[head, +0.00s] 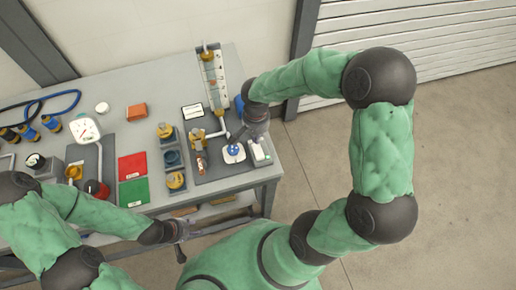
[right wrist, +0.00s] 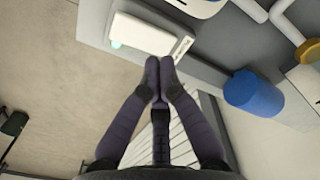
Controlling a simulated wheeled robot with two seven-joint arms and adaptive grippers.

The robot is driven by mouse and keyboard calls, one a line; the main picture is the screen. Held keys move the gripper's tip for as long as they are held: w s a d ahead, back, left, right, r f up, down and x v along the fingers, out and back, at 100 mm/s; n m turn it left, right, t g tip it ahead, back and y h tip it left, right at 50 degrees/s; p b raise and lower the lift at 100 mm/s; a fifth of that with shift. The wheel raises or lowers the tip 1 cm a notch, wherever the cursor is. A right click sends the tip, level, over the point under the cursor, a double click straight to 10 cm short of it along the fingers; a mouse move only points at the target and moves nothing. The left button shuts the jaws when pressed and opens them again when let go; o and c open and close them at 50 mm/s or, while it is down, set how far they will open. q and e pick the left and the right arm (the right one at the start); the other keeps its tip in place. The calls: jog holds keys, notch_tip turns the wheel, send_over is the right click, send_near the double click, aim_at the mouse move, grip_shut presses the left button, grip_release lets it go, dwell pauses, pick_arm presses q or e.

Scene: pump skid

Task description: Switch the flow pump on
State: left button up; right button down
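The flow pump (head: 234,152), a white unit with a blue round part, sits near the bench's right end. Beside it at the edge is a white box (head: 260,151). In the right wrist view, this box (right wrist: 143,35) shows a pale green button at one end and a label strip at the other. My right gripper (head: 242,135) is above the bench near the pump and box. In its wrist view the fingertips (right wrist: 160,67) are together and empty, just short of the label end. My left gripper (head: 181,240) is low before the bench's front edge; its fingers are unclear.
A blue cylinder (right wrist: 254,92) stands close by my right gripper. A clear flow column (head: 214,78) and pipes rise behind the pump. Red (head: 132,166) and green (head: 134,191) mats and gauges lie further left. Open floor lies right of the bench.

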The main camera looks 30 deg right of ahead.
aim_at(256, 147)
jog(key=shift+r+p, duration=1.05)
jog(key=shift+r, duration=0.8)
pick_arm(q)
notch_tip(256, 147, up, 2)
jog(key=shift+r, duration=0.2)
jog(key=shift+s, duration=0.1)
pick_arm(e)
jog(key=shift+s+f, duration=0.1)
